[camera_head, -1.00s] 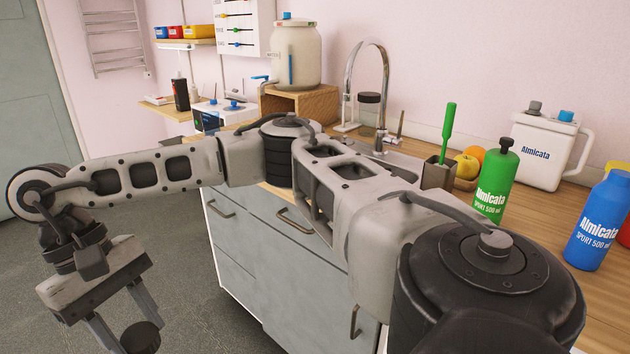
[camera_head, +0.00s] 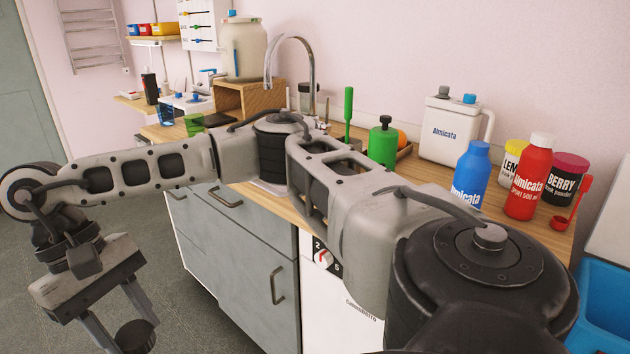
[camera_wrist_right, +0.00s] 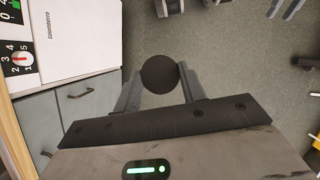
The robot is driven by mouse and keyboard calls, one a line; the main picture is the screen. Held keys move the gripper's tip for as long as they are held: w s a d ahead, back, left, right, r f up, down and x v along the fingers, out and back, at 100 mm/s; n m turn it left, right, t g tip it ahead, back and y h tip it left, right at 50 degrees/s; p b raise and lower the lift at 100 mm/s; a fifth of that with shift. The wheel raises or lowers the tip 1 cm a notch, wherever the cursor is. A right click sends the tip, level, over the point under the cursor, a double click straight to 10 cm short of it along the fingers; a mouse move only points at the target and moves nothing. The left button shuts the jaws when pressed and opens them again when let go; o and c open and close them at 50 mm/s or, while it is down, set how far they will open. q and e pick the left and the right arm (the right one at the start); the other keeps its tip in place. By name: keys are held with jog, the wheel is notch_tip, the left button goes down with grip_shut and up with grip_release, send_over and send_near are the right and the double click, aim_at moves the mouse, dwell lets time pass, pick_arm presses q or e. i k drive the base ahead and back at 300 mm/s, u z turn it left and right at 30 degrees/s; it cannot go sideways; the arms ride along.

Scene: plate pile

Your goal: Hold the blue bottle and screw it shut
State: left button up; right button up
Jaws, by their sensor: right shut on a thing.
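The blue bottle (camera_head: 471,176) stands upright on the wooden counter in the head view. Its lower part is hidden behind my arm, and its top is blue. My right arm reaches across the head view from the lower right to the left. My right gripper (camera_head: 122,324) hangs over the floor at the lower left, far from the bottle. It is shut on a round black disc-like thing (camera_head: 137,337). In the right wrist view the black thing (camera_wrist_right: 159,74) sits between the two fingers of the gripper (camera_wrist_right: 160,82). My left gripper is not in view.
A red bottle (camera_head: 529,180), a yellow jar (camera_head: 513,160) and a berry jar (camera_head: 569,178) stand right of the blue bottle. A green bottle (camera_head: 383,143) and a white canister (camera_head: 450,132) are behind. A blue bin (camera_head: 607,305) is at lower right.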

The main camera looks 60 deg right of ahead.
aim_at(474, 169)
jog(key=k, duration=0.6)
jog(key=z, duration=2.4)
